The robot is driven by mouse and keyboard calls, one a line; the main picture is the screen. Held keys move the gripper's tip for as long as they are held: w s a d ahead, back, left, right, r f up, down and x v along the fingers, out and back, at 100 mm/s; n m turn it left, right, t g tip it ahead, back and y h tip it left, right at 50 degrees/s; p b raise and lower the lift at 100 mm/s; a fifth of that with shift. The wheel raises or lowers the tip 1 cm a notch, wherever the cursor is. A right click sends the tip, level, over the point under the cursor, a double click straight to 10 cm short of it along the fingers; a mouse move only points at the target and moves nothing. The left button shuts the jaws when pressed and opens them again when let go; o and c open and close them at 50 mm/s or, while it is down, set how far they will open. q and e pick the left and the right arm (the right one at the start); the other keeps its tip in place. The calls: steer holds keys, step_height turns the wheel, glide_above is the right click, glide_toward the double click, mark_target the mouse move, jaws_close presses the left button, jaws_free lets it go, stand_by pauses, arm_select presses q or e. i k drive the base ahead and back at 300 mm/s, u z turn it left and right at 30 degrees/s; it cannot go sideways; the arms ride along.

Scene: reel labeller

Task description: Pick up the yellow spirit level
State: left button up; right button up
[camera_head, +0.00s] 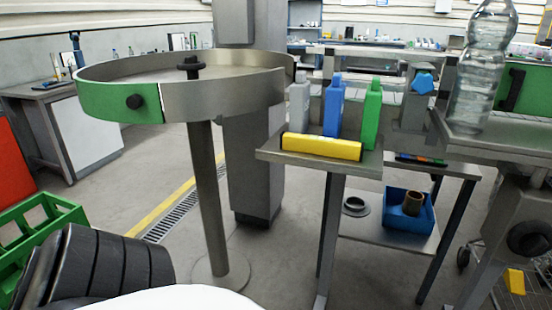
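The yellow spirit level (321,147) is a yellow bar with dark ends. It lies along the front part of a small grey metal shelf (368,166), right of the round reel table. Neither of my grippers shows in the head view, and nothing is touching the level.
Behind the level stand a grey bottle (299,104), a blue bottle (334,108) and a green bottle (371,114). A clear plastic bottle (481,75) stands at the right. The round table (225,98) is at the left. A blue bin (405,211) sits on a lower shelf.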

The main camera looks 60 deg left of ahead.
mark_target(329, 147)
steer(key=k, duration=0.6)
steer(key=u, duration=1.95)
steer(key=i, duration=0.45)
steer(key=z, duration=0.1)
